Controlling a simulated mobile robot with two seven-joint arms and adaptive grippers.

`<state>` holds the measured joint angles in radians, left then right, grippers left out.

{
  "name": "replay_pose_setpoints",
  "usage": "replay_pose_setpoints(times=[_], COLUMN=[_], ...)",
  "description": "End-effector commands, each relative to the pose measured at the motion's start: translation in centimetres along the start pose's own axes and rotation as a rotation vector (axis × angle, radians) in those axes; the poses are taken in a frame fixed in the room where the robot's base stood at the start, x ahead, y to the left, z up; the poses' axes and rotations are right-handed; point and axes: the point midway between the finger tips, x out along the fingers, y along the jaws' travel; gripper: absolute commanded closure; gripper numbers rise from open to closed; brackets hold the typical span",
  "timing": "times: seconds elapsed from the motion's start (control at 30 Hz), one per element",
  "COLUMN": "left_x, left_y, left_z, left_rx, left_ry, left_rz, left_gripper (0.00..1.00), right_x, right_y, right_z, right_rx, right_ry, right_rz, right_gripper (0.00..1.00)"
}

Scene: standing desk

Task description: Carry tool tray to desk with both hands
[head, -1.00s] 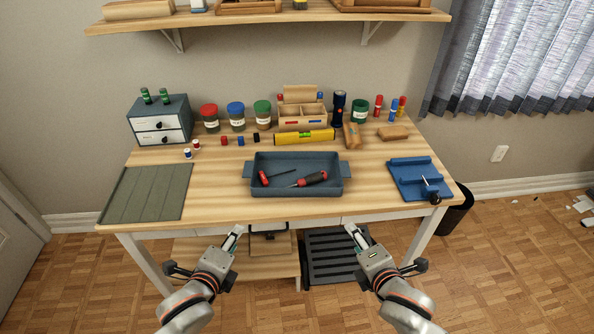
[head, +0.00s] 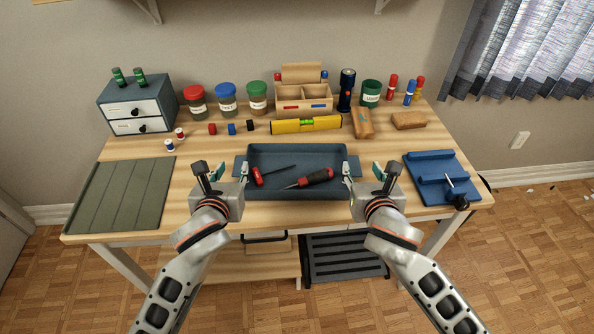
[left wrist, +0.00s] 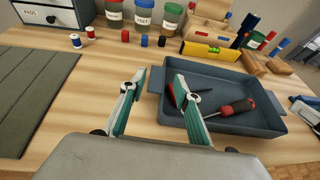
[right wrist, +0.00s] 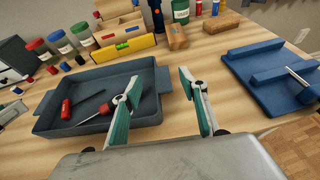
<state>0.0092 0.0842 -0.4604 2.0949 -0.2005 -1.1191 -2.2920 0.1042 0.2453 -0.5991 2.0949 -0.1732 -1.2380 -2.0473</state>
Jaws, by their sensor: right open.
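The dark blue-grey tool tray (head: 300,192) sits on the wooden desk, with a handle tab at each short end. A red-handled screwdriver (head: 316,178) and a smaller red tool (head: 258,176) lie in it. My left gripper (head: 222,170) is open at the tray's left end; in the left wrist view its fingers (left wrist: 158,98) sit either side of the left wall and tab, apart from each other. My right gripper (head: 364,172) is open at the right end; in the right wrist view its fingers (right wrist: 163,98) are spread near the right wall. Neither visibly grips the tray.
A green ribbed mat (head: 125,195) lies left and a blue fixture (head: 440,178) right. A yellow level (head: 306,124), wooden organizer (head: 303,98), jars (head: 226,102) and a small drawer unit (head: 138,104) stand behind. Bare desk lies between mat and tray.

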Motion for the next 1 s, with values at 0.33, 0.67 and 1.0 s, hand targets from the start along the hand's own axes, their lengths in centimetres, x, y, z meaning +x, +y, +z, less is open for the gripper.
replay_pose_setpoints(times=[0.33,0.67,1.0], left_x=[0.8,1.7,6.5], left_y=[0.0,0.0,0.0], left_z=[-2.9,-2.9,-3.0], left_rx=[-0.002,-0.001,-0.003], left_ry=[0.023,0.023,0.023], left_rz=[0.0,0.001,0.001], left_gripper=[0.68,0.68,0.68], right_x=[0.8,1.7,6.5], right_y=[0.0,0.0,0.0], right_z=[-2.9,-2.9,-2.9], right_rx=[0.003,0.002,0.003], right_ry=[0.023,0.023,0.023], right_rz=[0.0,0.0,-0.001], right_gripper=[0.57,0.57,0.57])
